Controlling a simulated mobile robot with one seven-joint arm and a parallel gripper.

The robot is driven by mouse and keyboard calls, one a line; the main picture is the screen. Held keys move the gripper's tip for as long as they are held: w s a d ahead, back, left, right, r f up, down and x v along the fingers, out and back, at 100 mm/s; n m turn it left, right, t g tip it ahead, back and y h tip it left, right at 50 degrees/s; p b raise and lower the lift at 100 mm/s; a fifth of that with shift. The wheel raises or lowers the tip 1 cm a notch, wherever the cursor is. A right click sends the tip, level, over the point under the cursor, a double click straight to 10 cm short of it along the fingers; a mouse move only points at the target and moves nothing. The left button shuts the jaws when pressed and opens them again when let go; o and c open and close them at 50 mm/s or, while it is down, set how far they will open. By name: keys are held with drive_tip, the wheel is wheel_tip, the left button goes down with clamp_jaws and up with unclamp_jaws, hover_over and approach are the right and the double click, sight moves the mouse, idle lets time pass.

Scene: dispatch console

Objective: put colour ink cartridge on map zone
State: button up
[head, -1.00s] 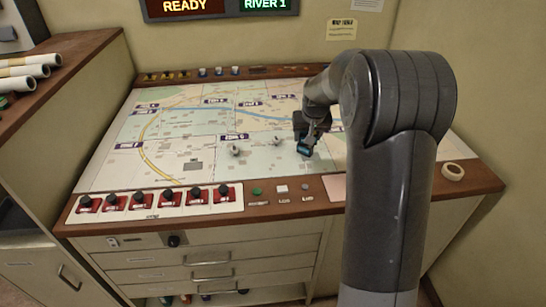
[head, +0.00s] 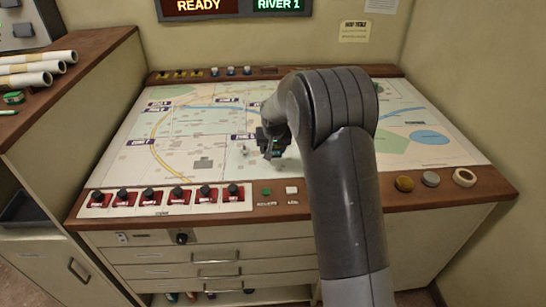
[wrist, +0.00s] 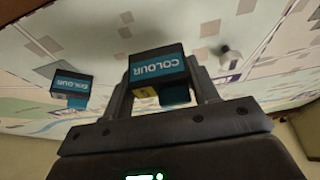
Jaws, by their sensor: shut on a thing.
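My gripper (head: 268,142) is over the middle of the map board in the head view. In the wrist view my gripper (wrist: 163,85) is shut on a black box with a blue COLOUR label, the colour ink cartridge (wrist: 158,66). The held cartridge is small and mostly hidden in the head view. A second, similar COLOUR cartridge (wrist: 71,87) shows at the left of the wrist view, apart from the gripper, against the map. The map (head: 205,145) is printed with several labelled zones. I cannot tell which zone lies under the cartridge, or whether it touches the map.
A small grey-white piece (head: 243,151) stands on the map just left of my gripper. Several red switches (head: 150,198) line the front edge, with a green button (head: 266,191) beside them. My arm hides part of the map.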

drive_tip(key=shift+f, duration=1.8)
drive_tip(key=shift+f, duration=0.1)
drive_tip(key=o, duration=1)
drive_tip(key=shift+f, duration=0.1)
